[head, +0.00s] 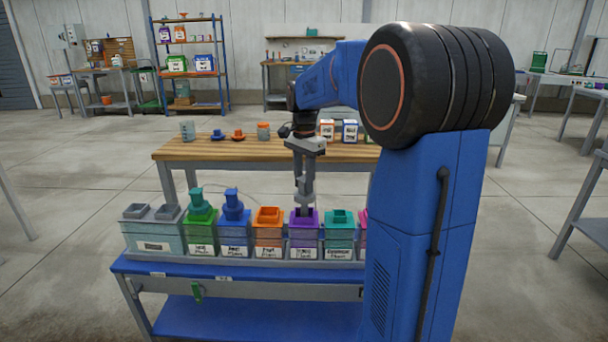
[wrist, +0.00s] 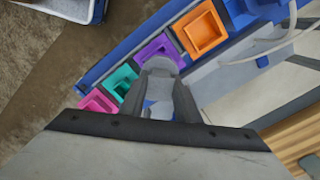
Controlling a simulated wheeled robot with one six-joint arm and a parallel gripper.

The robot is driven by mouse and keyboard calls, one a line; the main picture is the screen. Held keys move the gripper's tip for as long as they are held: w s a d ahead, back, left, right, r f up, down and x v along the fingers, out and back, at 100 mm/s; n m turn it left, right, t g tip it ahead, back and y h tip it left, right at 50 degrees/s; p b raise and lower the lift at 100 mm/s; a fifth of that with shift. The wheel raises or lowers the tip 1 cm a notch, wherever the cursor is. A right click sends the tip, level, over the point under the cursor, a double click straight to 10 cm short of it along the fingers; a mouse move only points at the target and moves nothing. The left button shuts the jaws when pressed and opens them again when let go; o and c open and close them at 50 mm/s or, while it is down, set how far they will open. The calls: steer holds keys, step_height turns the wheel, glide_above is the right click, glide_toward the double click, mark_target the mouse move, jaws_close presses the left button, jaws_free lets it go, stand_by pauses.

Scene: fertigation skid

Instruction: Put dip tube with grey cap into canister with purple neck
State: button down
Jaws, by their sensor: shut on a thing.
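The canister with the purple neck (head: 304,220) stands in the row on the blue bench, between the orange-necked and teal-necked canisters. Its purple neck also shows in the wrist view (wrist: 155,47). My gripper (head: 304,206) points straight down over this neck and is shut on the grey cap (wrist: 159,64) of the dip tube. The cap is mostly covered by the fingers and sits at the neck opening. The tube below the cap is hidden, and I cannot tell how deep it is or whether the cap touches the neck.
Orange-necked (head: 268,216) and teal-necked (head: 340,218) canisters stand close on either side. Blue (head: 234,208) and green (head: 201,208) capped canisters with thin hoses stand further left, beside a grey twin-opening box (head: 152,232). A wooden table (head: 230,152) behind holds small parts.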

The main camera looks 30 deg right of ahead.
mark_target(304, 193)
steer(key=shift+f, duration=2.25)
steer(key=c, duration=1.3)
jaws_free()
steer(key=shift+o, duration=0.2)
step_height(304, 193, up, 17)
steer(key=shift+r, duration=0.2)
